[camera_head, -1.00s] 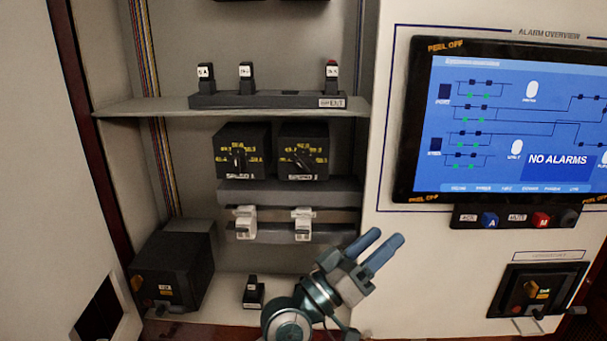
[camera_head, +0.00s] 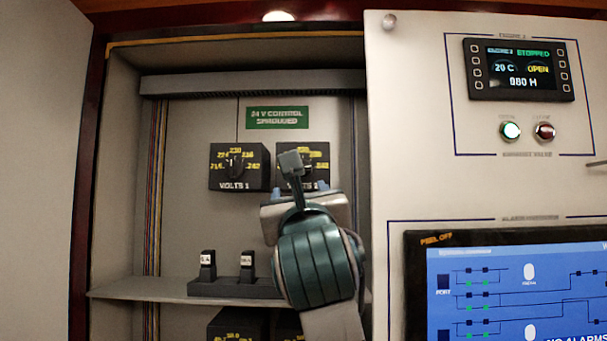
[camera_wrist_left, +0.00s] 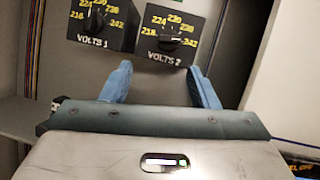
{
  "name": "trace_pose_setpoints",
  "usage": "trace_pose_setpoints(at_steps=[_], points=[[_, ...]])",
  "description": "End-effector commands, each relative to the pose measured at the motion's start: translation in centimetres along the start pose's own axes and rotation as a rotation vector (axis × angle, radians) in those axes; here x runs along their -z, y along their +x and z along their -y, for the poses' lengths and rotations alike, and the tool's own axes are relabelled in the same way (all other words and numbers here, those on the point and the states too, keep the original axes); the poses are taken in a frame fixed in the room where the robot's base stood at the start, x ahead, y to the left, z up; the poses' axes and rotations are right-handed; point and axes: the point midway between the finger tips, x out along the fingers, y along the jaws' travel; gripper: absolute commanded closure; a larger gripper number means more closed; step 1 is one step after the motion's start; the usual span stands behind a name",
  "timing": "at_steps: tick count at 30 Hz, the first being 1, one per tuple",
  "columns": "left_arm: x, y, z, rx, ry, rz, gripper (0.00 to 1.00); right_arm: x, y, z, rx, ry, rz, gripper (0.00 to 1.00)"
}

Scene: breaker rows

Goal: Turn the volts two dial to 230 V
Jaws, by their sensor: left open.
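The volts two dial (camera_wrist_left: 172,42) is a black knob on a black box with yellow numbers, labelled VOLTS 2, in the left wrist view. Its exact pointer setting is hard to read. In the head view the volts two box (camera_head: 317,152) is partly hidden behind my gripper. My left gripper (camera_wrist_left: 160,72) is open and empty, its two blue fingers apart, below and in front of this box. It also shows in the head view (camera_head: 300,188), raised before the dial. My right gripper is not in view.
The similar VOLTS 1 box (camera_head: 237,167) sits just left. Below is a shelf (camera_head: 140,289) with small labelled breakers (camera_head: 208,268). The cabinet's right wall and the panel with the alarm screen (camera_head: 500,290) are close on the right.

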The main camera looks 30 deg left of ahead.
Motion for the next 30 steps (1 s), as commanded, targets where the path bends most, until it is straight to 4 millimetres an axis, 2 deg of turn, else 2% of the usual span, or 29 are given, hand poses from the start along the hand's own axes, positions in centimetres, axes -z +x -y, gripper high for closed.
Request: trace_pose_setpoints(at_steps=[4,7,21,25,30], points=[[-0.8,0.2,0.9,0.051,-0.025,-0.029,0.45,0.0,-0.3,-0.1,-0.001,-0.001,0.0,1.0],[-0.9,1.2,1.1,0.055,-0.024,-0.033,0.45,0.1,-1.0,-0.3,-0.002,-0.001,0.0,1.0],[-0.8,9.2,1.5,0.052,-0.023,-0.033,0.45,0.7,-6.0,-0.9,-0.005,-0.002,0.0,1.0],[-0.5,10.3,1.5,0.052,-0.024,-0.032,0.45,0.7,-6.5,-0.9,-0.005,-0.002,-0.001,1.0],[-0.3,10.7,1.5,0.053,-0.027,-0.031,0.45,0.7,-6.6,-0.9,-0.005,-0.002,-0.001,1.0]])
